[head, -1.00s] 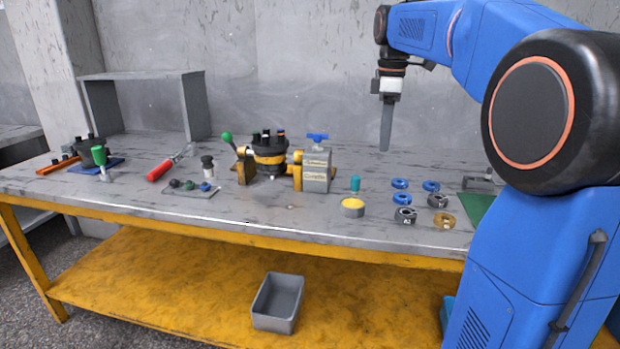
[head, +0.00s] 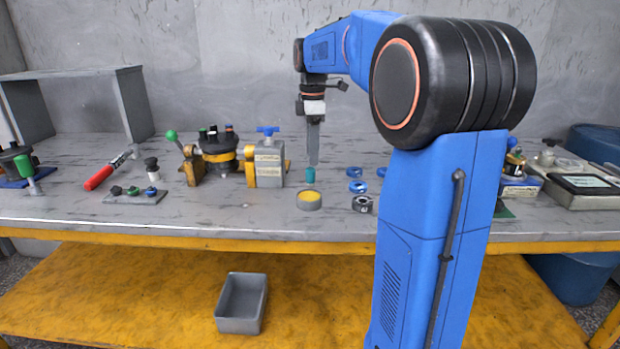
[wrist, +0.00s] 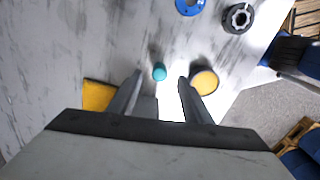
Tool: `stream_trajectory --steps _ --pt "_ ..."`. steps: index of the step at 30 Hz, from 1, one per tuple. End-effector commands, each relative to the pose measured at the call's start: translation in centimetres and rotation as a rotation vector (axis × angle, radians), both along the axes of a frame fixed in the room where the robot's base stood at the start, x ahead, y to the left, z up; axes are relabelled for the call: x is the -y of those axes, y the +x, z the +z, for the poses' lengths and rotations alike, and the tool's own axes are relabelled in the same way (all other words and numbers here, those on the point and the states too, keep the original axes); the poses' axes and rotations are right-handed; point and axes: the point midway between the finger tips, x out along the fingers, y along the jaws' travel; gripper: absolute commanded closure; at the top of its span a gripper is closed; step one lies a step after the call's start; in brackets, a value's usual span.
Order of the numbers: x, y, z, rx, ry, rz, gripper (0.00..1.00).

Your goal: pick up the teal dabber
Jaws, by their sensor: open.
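The teal dabber (head: 310,175) is a small teal cylinder standing upright on the grey workbench, just behind the round tin with a yellow top (head: 309,200). In the wrist view the dabber (wrist: 159,72) shows as a teal round top, a little beyond the fingertips and between their lines. My gripper (head: 313,162) points down above the bench near the dabber; from the head its fingers overlap into one shape. In the wrist view my gripper (wrist: 160,78) has its two fingers spread apart with nothing between them. I cannot tell the exact height of the fingertips above the dabber.
A grey and yellow block with a blue valve handle (head: 268,160) stands left of the dabber. Blue rings (head: 357,186) and a dark ring (head: 362,204) lie to its right. A grey bin (head: 242,303) sits on the yellow lower shelf. The bench front is clear.

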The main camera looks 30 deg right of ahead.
Motion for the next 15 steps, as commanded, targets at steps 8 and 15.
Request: stream_trajectory --steps 8,15 --pt "-0.1 0.0 -1.9 0.000 0.000 0.000 0.55" --pt "-0.6 0.2 -5.0 -0.002 0.001 0.001 0.55"
